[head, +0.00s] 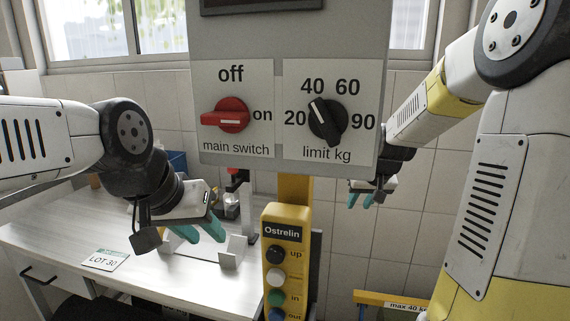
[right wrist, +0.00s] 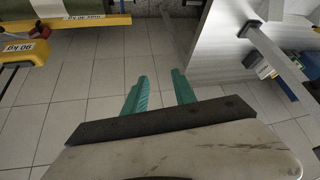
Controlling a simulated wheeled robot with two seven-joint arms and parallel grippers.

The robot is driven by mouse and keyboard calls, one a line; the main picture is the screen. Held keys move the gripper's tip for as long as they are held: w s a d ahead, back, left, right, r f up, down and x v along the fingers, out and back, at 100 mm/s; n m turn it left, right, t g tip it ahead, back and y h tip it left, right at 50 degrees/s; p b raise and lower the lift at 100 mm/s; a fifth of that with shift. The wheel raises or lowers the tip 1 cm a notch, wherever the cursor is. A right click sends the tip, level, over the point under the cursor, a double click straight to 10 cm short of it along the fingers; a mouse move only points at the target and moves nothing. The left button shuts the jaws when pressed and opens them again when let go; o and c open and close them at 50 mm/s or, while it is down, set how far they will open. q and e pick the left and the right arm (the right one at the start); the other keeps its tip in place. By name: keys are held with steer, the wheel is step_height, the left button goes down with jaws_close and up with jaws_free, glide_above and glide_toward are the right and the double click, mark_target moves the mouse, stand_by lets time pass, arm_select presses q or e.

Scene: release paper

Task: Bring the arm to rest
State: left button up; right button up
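My left gripper (head: 206,236) hangs over the white table at the left in the head view. Its two teal fingers are apart, with nothing visible between them. My right gripper (head: 361,201) is right of the yellow post and below the grey panel, which hides part of that arm. In the right wrist view my right gripper (right wrist: 159,82) has its teal fingers apart and empty, above the tiled floor. Neither gripper is seen touching anything.
The grey panel (head: 285,25) carries a red main switch (head: 226,116) and a black limit knob (head: 326,121). Below it is a yellow push-button box (head: 285,245). A LOT 30 sign (head: 104,260) lies on the white table (head: 60,236). The floor (right wrist: 95,70) has clear room.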

steer(key=s+a+r, duration=0.2)
steer(key=s, duration=0.6)
steer(key=s+a+r+y, duration=0.1)
steer(key=s+a+r, duration=0.1)
steer(key=s, duration=0.7)
steer(key=s+a+r, duration=0.2)
steer(key=s+r, duration=0.2)
steer(key=s, duration=0.5)
steer(key=shift+a, duration=0.25)
steer(key=shift+r, duration=0.1)
